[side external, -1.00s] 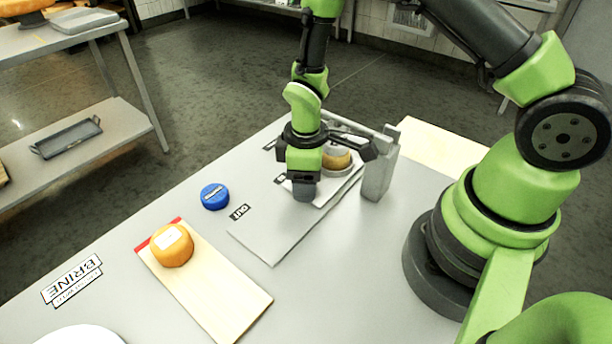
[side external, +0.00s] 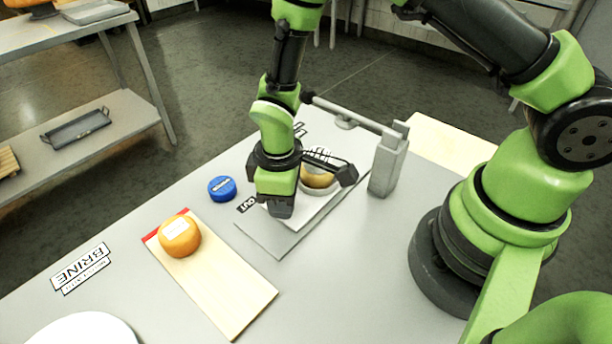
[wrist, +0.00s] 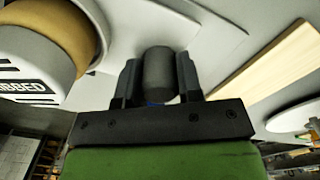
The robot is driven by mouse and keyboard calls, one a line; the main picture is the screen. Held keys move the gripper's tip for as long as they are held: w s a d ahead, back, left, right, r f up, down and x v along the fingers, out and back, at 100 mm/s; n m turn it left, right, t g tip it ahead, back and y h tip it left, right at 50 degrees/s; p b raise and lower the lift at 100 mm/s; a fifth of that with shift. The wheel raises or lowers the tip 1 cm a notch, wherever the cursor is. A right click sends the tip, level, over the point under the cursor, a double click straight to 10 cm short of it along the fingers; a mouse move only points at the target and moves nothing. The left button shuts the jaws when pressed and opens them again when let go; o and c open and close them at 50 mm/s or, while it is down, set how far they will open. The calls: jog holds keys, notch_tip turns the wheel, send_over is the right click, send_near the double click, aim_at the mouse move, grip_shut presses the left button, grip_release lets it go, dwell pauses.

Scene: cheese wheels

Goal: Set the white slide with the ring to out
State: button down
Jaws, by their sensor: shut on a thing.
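The white slide (side external: 309,211) lies on a grey track plate (side external: 265,238), near the plate's OUT label (side external: 247,204). A pale ring (side external: 313,191) sits on the slide around an orange cheese (side external: 316,180), with a white striped piece on top; the ring also shows at the left of the wrist view (wrist: 92,38). My gripper (side external: 281,208) points down at the slide's front end. In the wrist view its fingers (wrist: 159,78) are shut on a dark grey knob (wrist: 158,70). My gripper partly hides the slide and the OUT label.
A grey post (side external: 388,167) with a lever arm stands behind the slide. A blue disc (side external: 222,188) lies left of the track. An orange cheese (side external: 179,237) rests on a pale board (side external: 226,290). A BRINE label (side external: 81,268) and white dish (side external: 85,331) are at left.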

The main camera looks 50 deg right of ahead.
aim_at(269, 225)
jog(key=shift+a, duration=1.9)
jog(key=c, duration=0.8)
grip_release()
jog(key=shift+d, duration=0.1)
notch_tip(269, 225, up, 10)
jog(key=shift+r, duration=0.1)
